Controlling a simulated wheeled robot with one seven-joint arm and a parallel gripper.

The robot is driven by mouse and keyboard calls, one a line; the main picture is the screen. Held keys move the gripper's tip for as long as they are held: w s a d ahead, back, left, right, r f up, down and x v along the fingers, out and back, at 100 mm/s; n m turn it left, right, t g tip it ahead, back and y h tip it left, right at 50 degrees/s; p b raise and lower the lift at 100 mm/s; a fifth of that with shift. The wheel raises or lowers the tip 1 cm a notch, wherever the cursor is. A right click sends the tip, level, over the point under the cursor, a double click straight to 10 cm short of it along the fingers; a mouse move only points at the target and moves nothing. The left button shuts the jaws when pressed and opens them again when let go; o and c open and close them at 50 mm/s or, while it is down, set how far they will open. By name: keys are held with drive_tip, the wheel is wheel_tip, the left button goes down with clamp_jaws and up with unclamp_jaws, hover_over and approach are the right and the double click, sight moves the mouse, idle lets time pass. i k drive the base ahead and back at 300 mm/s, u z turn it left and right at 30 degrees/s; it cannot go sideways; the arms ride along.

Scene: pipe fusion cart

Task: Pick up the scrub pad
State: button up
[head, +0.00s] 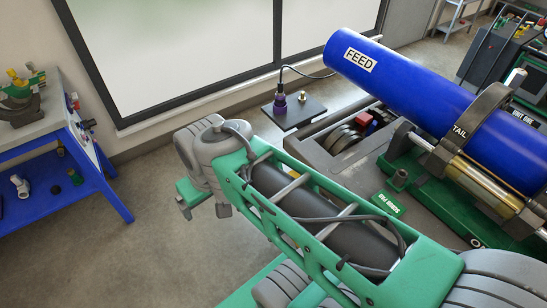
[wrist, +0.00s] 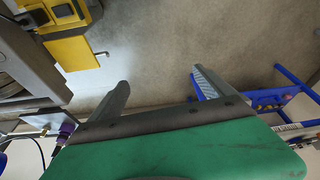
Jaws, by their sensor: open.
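A small green label (head: 386,205), apparently reading "SCRUB PAD", is on the cart's near edge, right of my arm in the head view. I cannot pick out the pad itself with certainty; my arm covers part of the cart beside the label. My gripper (wrist: 160,82) is open in the wrist view, its two fingers wide apart with only floor between them. In the head view my arm's end is left of the cart, over open floor, away from the label.
The cart carries a blue pipe (head: 420,90) marked FEED, a grey tray with dark discs (head: 345,138) and a red block (head: 364,119). A purple-handled object (head: 280,103) stands on a dark plate behind. A blue bench (head: 85,165) is at left. Floor between is clear.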

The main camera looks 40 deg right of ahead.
sight(383, 199)
drive_tip(key=z, duration=0.75)
drive_tip(key=k, duration=0.7)
drive_tip(key=u, duration=0.85)
